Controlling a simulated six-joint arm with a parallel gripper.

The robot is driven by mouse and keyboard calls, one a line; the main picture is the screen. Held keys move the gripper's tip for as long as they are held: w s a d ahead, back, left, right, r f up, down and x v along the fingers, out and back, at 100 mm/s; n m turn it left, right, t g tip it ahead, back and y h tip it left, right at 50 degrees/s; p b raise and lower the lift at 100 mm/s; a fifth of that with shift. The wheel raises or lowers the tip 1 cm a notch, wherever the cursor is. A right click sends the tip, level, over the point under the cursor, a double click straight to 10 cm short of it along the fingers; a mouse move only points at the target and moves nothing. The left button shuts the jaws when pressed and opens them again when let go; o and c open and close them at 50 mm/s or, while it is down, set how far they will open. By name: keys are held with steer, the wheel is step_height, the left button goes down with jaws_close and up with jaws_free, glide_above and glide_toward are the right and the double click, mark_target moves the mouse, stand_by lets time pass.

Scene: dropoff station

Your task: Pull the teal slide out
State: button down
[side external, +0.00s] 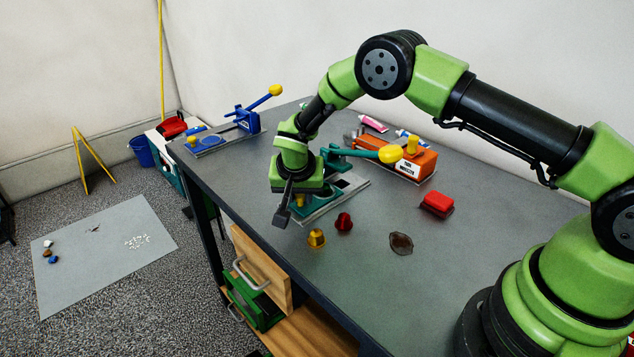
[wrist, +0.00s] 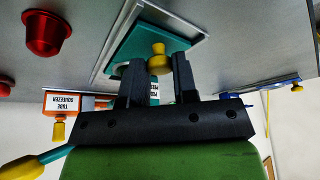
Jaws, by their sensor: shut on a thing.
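The teal slide (wrist: 172,37) belongs to a teal press on a grey base plate (side external: 330,203). Its small yellow knob (wrist: 159,62) sits between my fingers in the wrist view, and part of it shows in the side view (side external: 300,200). My gripper (side external: 291,207) is shut on this knob; the fingers also show in the wrist view (wrist: 158,78). The press's teal lever (side external: 355,153) points right and ends in a larger yellow knob (side external: 391,154). My wrist hides much of the press in the side view, so how far out the slide is cannot be told.
A gold pod (side external: 316,238) and a red pod (side external: 344,222) stand close in front of the press. An orange tube squeezer (side external: 405,162) is behind it. A red block (side external: 437,203) and a brown stain (side external: 401,243) lie right. A blue press (side external: 240,120) stands far left.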

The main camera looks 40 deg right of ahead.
steer(key=shift+a, duration=1.6)
steer(key=c, duration=0.9)
jaws_free()
steer(key=shift+r, duration=0.1)
steer(key=v, duration=0.9)
steer(key=shift+s+a+r, duration=0.1)
steer(key=shift+s+r, duration=0.05)
steer(key=shift+r, duration=0.25)
